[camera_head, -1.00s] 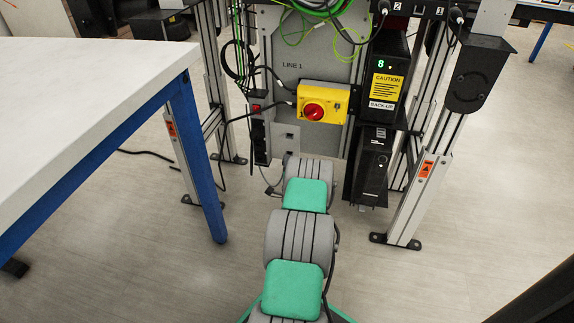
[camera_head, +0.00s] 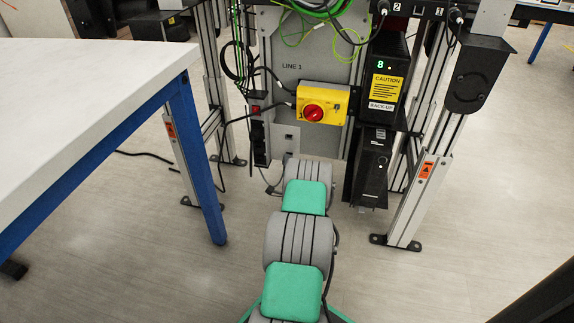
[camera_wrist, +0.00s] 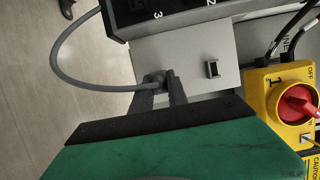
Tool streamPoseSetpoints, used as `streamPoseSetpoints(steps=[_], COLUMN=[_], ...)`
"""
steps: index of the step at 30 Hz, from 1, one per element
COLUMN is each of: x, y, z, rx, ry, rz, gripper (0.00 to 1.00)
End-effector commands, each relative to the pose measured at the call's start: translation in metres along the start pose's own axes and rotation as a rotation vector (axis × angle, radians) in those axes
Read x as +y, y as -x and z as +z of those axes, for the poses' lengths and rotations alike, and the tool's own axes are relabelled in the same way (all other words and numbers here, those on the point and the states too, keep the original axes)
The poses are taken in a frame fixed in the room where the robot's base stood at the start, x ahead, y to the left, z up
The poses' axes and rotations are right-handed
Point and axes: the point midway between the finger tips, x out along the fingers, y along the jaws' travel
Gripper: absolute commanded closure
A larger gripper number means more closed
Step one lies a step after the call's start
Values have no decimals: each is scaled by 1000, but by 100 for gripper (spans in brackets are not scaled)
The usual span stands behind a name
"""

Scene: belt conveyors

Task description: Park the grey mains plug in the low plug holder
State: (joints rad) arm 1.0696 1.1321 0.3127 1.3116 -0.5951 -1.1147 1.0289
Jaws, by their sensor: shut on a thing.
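My gripper (camera_wrist: 161,82) is shut on the grey mains plug (camera_wrist: 155,78), of which only a small part shows between the fingertips in the wrist view. A grey cable (camera_wrist: 58,58) loops from the plug to the left and up toward a black socket strip. A small dark holder (camera_wrist: 212,69), which looks like the low plug holder, is on a pale grey plate to the right of the fingertips, apart from the plug. The holder is also in the head view (camera_head: 289,136). There my arm hides most of the gripper and the plug cannot be made out clearly.
The black socket strip (camera_wrist: 185,10) borders the plate. A yellow switch box (camera_wrist: 279,95) with a red knob is right of my gripper; it also shows in the head view (camera_head: 322,104). A white table (camera_head: 90,90) stands left, a black back-up unit (camera_head: 370,167) right.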

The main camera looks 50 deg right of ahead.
Motion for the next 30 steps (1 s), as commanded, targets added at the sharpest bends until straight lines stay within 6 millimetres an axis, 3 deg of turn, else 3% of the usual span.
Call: streamPoseSetpoints(steps=[7,8,17,25,30], x=[0,0,0,0,-2], y=[-2,-2,-2,0,23], z=[-1,-1,-1,-1,-2], rx=[0,0,0,0,2], ry=[0,0,0,0,-3], rz=[-1,-1,-1,1,2], gripper=[100,80,55,55,55])
